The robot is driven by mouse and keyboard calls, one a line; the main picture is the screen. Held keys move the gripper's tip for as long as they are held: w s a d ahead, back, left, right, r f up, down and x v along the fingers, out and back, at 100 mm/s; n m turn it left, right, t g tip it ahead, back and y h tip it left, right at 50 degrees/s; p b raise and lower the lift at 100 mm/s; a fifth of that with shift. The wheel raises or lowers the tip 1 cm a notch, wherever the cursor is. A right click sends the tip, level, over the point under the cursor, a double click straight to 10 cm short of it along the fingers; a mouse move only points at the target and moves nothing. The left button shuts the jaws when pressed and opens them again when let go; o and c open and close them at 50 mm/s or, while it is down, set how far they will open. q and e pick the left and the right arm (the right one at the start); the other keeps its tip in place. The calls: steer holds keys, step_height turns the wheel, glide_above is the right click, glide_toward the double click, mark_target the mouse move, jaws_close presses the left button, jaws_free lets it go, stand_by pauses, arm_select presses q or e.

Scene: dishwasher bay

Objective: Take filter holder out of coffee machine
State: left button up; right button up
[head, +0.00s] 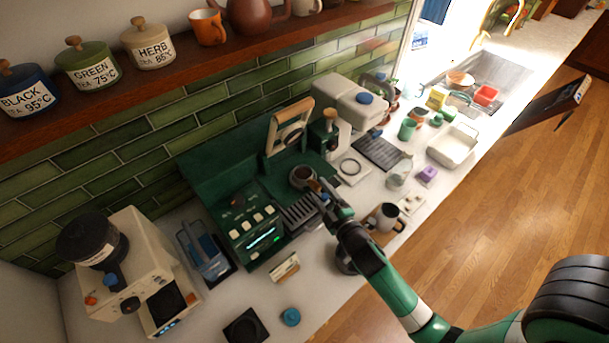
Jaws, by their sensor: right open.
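The green coffee machine (222,188) stands against the tiled wall, with a row of buttons, a lit green display and a wooden-handled lever. A dark round filter holder (302,176) shows at the machine's right part, above the slatted drip tray. A short brown part beside it, seemingly its handle, points toward my right gripper (322,188). My right gripper is open, with its fingertips close to this handle. The fingers are small and partly hidden by the wrist, so I cannot tell whether they touch it. My left gripper is not in view.
A cream grinder (139,262) and a blue container (203,250) stand left of the machine. A grey mug (386,217) is right of my forearm. A white-grey appliance (348,100), cups and a white tray (453,145) crowd the counter's right. A shelf with tea jars runs above.

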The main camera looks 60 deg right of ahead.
steer(key=shift+w+d+f, duration=0.1)
steer(key=shift+w+d, duration=0.2)
steer(key=shift+w, duration=0.1)
jaws_close()
